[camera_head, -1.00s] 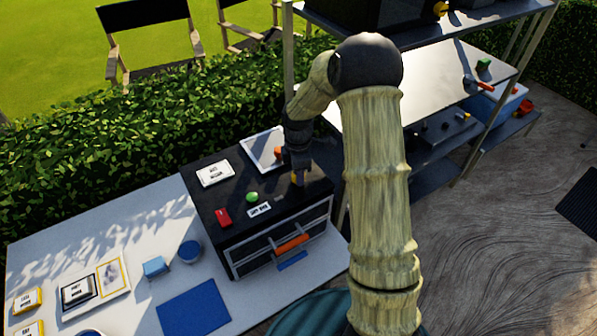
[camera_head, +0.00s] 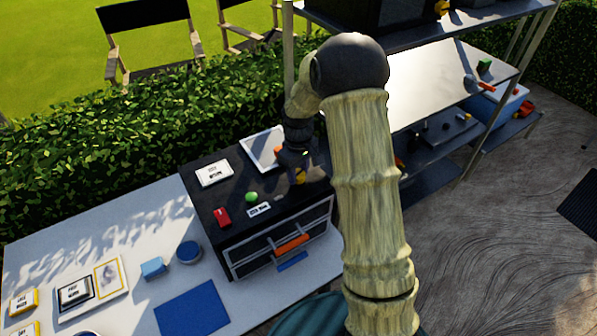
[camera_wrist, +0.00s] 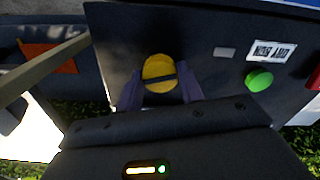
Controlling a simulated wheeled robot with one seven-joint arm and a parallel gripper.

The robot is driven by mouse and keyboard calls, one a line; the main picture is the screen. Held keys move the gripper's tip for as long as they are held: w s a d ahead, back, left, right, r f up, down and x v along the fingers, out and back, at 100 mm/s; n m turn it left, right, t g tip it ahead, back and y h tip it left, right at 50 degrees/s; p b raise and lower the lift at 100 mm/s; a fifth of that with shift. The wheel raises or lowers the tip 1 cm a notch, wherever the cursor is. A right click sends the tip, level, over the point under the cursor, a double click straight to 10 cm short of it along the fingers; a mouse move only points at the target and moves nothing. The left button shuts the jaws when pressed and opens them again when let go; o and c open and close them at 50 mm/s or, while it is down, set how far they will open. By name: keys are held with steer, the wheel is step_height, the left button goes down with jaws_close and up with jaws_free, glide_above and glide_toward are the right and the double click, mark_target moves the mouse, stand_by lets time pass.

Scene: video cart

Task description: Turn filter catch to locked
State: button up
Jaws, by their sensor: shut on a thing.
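The filter catch looks to be the round yellow knob (camera_wrist: 158,74) with a dark bar across its face, on the top of the black cabinet (camera_wrist: 118,35). In the wrist view the bar lies nearly level, tilted slightly. My gripper (camera_wrist: 160,88) has one purple-grey finger on each side of the knob and is shut on it. In the head view my gripper (camera_head: 299,174) is at the right part of the cabinet top (camera_head: 228,200), and only a bit of yellow shows there. I cannot read any locked mark near the knob.
On the cabinet top are a green button (camera_head: 251,197), a red switch (camera_head: 222,217), a small label (camera_head: 259,210), a white card (camera_head: 214,173) and a white tray (camera_head: 262,150). An orange handle (camera_head: 291,243) is on the cabinet front. A metal shelf (camera_head: 440,75) stands behind my arm.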

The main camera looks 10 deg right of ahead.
mark_target(298, 173)
steer(key=shift+w+r+m, duration=0.1)
steer(key=shift+m, duration=1.2)
steer(key=o, duration=1)
step_height(298, 173, up, 17)
steer(key=b, duration=0.2)
steer(key=shift+r+b, duration=0.2)
steer(key=shift+b, duration=0.15)
